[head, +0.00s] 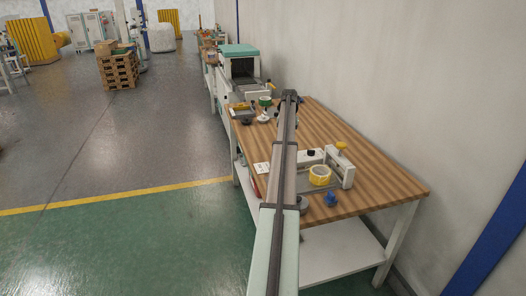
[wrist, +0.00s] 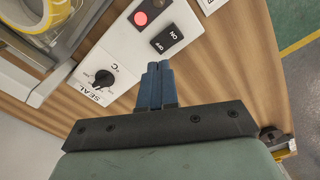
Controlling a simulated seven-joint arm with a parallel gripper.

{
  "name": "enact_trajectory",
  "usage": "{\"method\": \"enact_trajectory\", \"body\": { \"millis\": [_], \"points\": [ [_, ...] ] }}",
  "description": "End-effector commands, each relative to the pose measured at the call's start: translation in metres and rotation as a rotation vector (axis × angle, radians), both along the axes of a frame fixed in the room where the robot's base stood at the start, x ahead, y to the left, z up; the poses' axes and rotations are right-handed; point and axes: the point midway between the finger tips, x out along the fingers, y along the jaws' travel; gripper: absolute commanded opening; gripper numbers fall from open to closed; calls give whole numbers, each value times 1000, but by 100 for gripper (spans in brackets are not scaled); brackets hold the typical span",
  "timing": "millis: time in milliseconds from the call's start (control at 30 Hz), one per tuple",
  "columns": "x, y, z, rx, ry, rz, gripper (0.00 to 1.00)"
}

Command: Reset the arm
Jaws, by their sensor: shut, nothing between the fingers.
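My gripper (wrist: 157,78) is in the wrist view, with its two blue fingers together and nothing between them. It hangs above the wooden table near a white panel with a black ON/OFF switch (wrist: 167,40) and a red light (wrist: 141,19). A SEAL dial (wrist: 104,78) is on a white panel left of the fingers.
The wooden table (head: 375,178) stands against the wall. Several small items lie at the far end. The table's right side is bare.

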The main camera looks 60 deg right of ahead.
Motion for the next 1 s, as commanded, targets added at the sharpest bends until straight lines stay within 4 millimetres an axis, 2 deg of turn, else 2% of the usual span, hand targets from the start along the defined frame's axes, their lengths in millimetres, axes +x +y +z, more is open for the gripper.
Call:
{"method": "enact_trajectory", "body": {
  "millis": [267, 367, 467, 567, 700, 867, 1000],
  "points": [
    [2, 2, -1, 0, 0, 3, 0],
    [14, 15, -8, 0, 0, 20, 0],
    [39, 44, -24, 2, 1, 60, 0],
    [75, 85, -44, 1, 0, 118, 0],
    [123, 151, -74, 1, 0, 206, 0],
    [170, 231, -107, 0, 0, 310, 0],
    [203, 305, -134, 0, 0, 404, 0]
  ]
}}
